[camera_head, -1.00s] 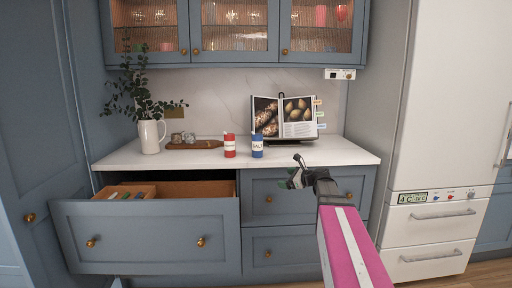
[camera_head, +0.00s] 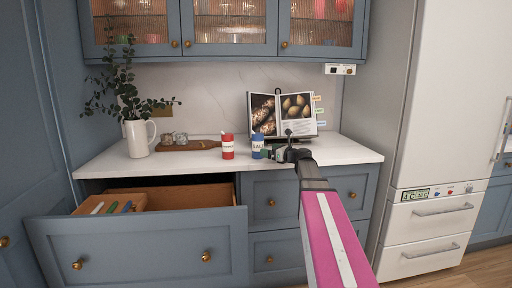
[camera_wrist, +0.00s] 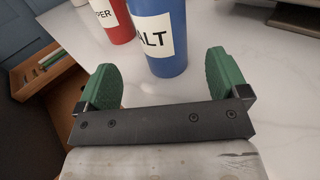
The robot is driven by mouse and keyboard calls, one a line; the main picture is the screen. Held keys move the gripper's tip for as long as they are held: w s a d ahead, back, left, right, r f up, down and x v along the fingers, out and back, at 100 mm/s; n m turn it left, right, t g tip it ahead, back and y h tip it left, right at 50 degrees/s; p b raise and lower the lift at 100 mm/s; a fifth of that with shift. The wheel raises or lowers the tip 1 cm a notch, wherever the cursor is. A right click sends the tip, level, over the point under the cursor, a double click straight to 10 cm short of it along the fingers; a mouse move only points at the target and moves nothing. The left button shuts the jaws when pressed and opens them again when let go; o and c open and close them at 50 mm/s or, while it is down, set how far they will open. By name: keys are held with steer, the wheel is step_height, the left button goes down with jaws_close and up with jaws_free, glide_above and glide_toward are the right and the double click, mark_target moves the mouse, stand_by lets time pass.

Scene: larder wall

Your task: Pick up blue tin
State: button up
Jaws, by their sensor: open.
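The blue tin (camera_head: 258,147), with a white label, stands upright on the white counter beside a red tin (camera_head: 228,147). In the wrist view the blue tin (camera_wrist: 168,62) shows the letters "ALT" and stands just beyond and between my green fingertips. My gripper (camera_head: 273,152) is open and empty, low over the counter and close to the blue tin's right side in the head view. In the wrist view my gripper (camera_wrist: 151,82) has its fingers spread wide. The red tin (camera_wrist: 112,20) is to the upper left there. The tops of both tins are cut off in the wrist view.
An open cookbook (camera_head: 282,115) stands on a holder behind the tins. A wooden board (camera_head: 188,145) with small jars and a white pitcher (camera_head: 139,138) are to the left. An open drawer (camera_head: 140,245) juts out below the counter. The counter's right end is clear.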

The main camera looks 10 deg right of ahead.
mark_target(257, 146)
steer(key=x, duration=0.8)
steer(key=shift+w+r, duration=0.15)
steer(key=shift+w, duration=0.05)
steer(key=c, duration=1.2)
